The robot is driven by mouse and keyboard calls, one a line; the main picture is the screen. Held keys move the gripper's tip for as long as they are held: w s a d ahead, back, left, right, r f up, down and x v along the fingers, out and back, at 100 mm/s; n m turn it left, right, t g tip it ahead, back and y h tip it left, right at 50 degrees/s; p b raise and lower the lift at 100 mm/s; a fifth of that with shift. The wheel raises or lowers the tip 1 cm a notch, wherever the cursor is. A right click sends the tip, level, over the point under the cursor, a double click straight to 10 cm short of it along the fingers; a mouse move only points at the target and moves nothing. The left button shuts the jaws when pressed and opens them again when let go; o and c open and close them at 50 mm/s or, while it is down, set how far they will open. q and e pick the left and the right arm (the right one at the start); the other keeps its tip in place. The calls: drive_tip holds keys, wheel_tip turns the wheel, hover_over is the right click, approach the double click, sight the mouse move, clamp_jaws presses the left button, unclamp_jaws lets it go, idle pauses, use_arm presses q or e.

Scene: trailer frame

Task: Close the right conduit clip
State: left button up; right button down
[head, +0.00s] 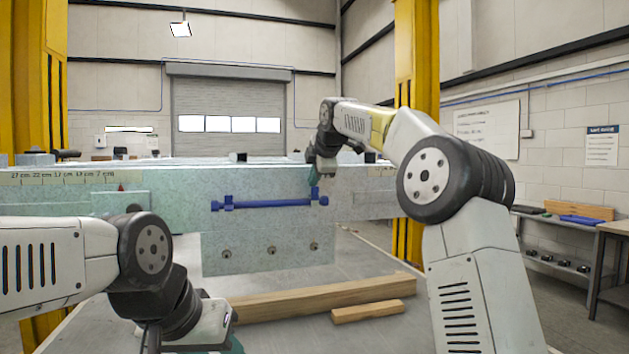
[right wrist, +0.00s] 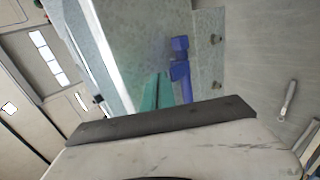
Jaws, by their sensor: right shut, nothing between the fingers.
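A blue conduit (head: 270,203) runs level across the front of the pale, speckled trailer frame (head: 225,240). The right conduit clip (head: 318,199) is a blue block at its right end, with a part standing up above the conduit line. The clip also shows in the right wrist view (right wrist: 180,58), just right of my fingertips. I cannot tell whether its latch is closed. My right gripper (head: 312,180) is shut and empty, its teal fingers (right wrist: 156,92) just above and beside the clip. Contact is unclear. My left gripper (head: 222,346) is mostly cut off at the bottom edge.
The left clip (head: 223,203) sits at the conduit's other end. Several round fittings (head: 271,250) lie in the panel below. Wooden beams (head: 310,300) lie below the frame. A yellow post (head: 417,60) stands behind my right arm. A workbench (head: 570,222) is at the far right.

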drive_tip(key=v, duration=0.7)
drive_tip(key=shift+s+r, duration=0.2)
drive_tip(key=shift+s, duration=0.05)
drive_tip(key=shift+d, duration=0.1)
drive_tip(key=s+d+f+m+g, duration=0.1)
drive_tip(key=s+d+f+m, duration=0.25)
drive_tip(key=s, duration=0.35)
drive_tip(key=s+d+f+m+h, duration=0.1)
drive_tip(key=s+d+f+m, duration=0.25)
drive_tip(key=s, duration=0.35)
drive_tip(key=s+d+f+m+g, duration=0.1)
drive_tip(key=s+d+f+m, duration=0.1)
drive_tip(key=s+f+m, duration=0.35)
drive_tip(key=s+d+f+m, duration=0.2)
drive_tip(key=s+f+m, duration=0.2)
drive_tip(key=s+f, duration=0.3)
drive_tip(key=s+d+f+m+g, duration=0.1)
drive_tip(key=s+f+m, duration=0.3)
drive_tip(key=s+f, duration=0.4)
drive_tip(key=s+d, duration=0.1)
drive_tip(key=s, duration=0.3)
drive_tip(key=shift+f+g, duration=0.25)
drive_tip(key=shift+g, duration=0.05)
drive_tip(key=shift+d+m, duration=0.1)
drive_tip(key=shift+m, duration=0.15)
